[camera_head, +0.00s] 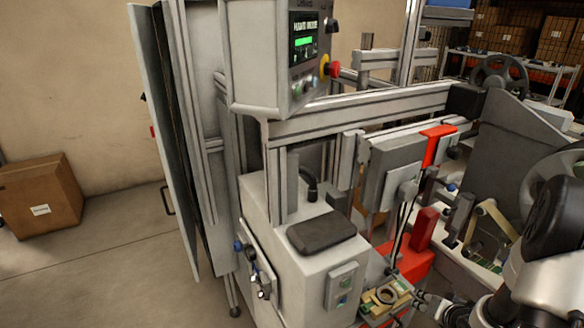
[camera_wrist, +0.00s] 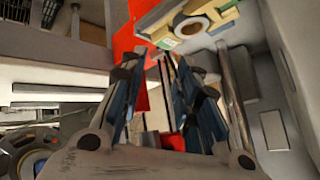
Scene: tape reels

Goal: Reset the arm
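My gripper (camera_head: 428,302) is at the lower right of the head view, low beside the machine's front, with my arm entering from the right edge. In the wrist view my gripper (camera_wrist: 155,65) shows two dark, blue-sided fingers standing apart. I see nothing held between them. Just ahead of the fingers is a small yellow, white and green fixture with a round ring (camera_wrist: 193,27). This fixture also shows in the head view (camera_head: 386,297), just left of my gripper. I cannot tell whether the fingers touch it.
The grey machine has a control panel (camera_head: 307,45), a dark pad (camera_head: 321,232) and a red bracket (camera_head: 423,228) close to my gripper. Large grey wheels (camera_head: 498,78) stand at right. A cardboard box (camera_head: 40,195) sits on the open floor at left.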

